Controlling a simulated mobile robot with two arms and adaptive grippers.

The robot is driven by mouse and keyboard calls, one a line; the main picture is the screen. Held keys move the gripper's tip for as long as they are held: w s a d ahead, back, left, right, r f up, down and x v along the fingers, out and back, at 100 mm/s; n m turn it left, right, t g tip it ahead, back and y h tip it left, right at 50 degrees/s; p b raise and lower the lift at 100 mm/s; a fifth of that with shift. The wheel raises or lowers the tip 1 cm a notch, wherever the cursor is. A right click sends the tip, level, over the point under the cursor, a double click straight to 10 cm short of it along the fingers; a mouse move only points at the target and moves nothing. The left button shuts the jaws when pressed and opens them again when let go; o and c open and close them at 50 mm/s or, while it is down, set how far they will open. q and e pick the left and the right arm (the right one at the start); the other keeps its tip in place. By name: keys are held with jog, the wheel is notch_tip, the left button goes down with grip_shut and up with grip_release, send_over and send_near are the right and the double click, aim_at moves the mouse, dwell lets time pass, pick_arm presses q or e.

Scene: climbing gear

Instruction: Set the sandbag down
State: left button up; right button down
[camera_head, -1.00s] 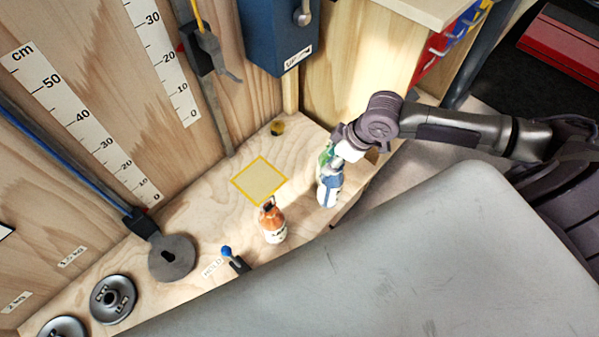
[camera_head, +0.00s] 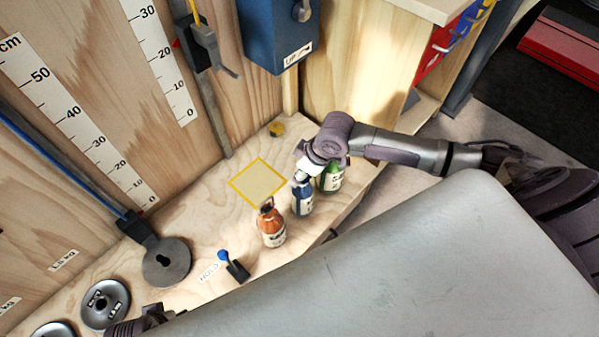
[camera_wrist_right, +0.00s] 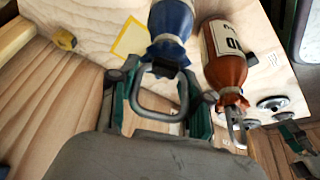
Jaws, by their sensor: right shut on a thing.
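A blue sandbag (camera_head: 302,203) with a white label is held by its grey loop handle (camera_wrist_right: 158,110) in my right gripper (camera_head: 303,178). The gripper is shut on that handle, and the fingers show on both sides of it in the wrist view (camera_wrist_right: 158,95). The bag hangs just right of a yellow-outlined square (camera_head: 257,181) on the wooden shelf; I cannot tell whether it touches the wood. An orange sandbag (camera_head: 271,228) stands left of it, and a green one (camera_head: 332,178) is behind, partly hidden by my arm. Part of my left arm shows at the bottom left; its fingers are unclear.
A small yellow object (camera_head: 276,129) lies near the back corner. A lever with a blue knob (camera_head: 232,263) and round weights (camera_head: 105,304) are at the front left. A blue box (camera_head: 277,38) hangs above. The yellow square is empty.

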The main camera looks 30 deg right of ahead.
pick_arm(q)
jog(key=shift+r, duration=0.15)
pick_arm(e)
jog(key=shift+w, duration=0.1)
jog(key=c, duration=0.5)
grip_release()
jog(key=shift+f, duration=0.1)
jog(key=shift+r, duration=0.2)
pick_arm(q)
jog(key=shift+g, duration=0.3)
jog(key=s+f+p, duration=0.1)
jog(key=f, duration=0.2)
jog(key=f+p, duration=0.1)
jog(key=f, duration=0.3)
jog(key=s+f+p, duration=0.1)
jog(key=f, duration=0.3)
jog(key=shift+s+a, duration=0.15)
jog(key=shift+s, duration=0.2)
pick_arm(e)
jog(key=v, duration=1.2)
jog(key=shift+f, duration=0.1)
